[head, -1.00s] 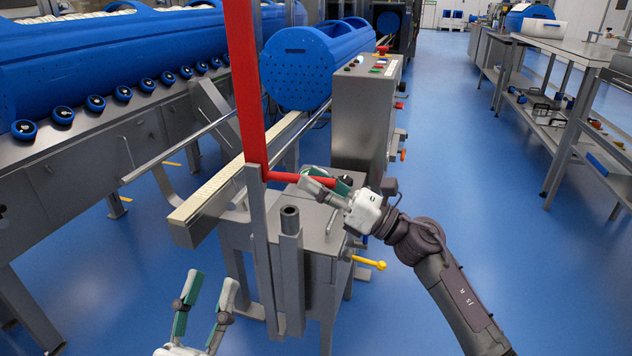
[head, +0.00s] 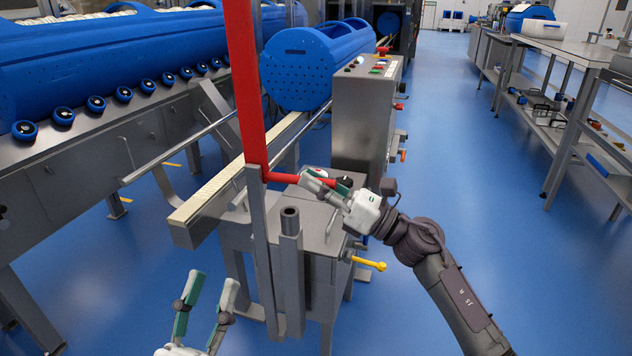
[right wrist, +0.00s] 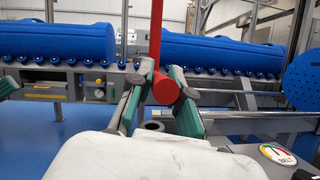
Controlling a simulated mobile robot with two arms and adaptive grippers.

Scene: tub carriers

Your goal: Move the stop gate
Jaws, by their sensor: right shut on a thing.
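The stop gate is a tall red bar (head: 246,85) standing upright at the end of the belt track, with a short red handle (head: 284,177) sticking out to the right at its foot. Its foot sits at a grey steel post (head: 262,240). My right gripper (head: 325,184) is at the outer end of the handle. In the right wrist view the round red handle end (right wrist: 165,89) lies between the two fingers, and the gripper is shut on it. My left gripper (head: 207,290) is low at the front left, its fingers apart and empty.
A blue perforated tub (head: 297,75) lies on the belt track (head: 210,196) behind the gate. A steel control cabinet (head: 362,115) stands right of it. A yellow-handled lever (head: 369,263) sticks out below my right gripper. The blue floor to the right is clear.

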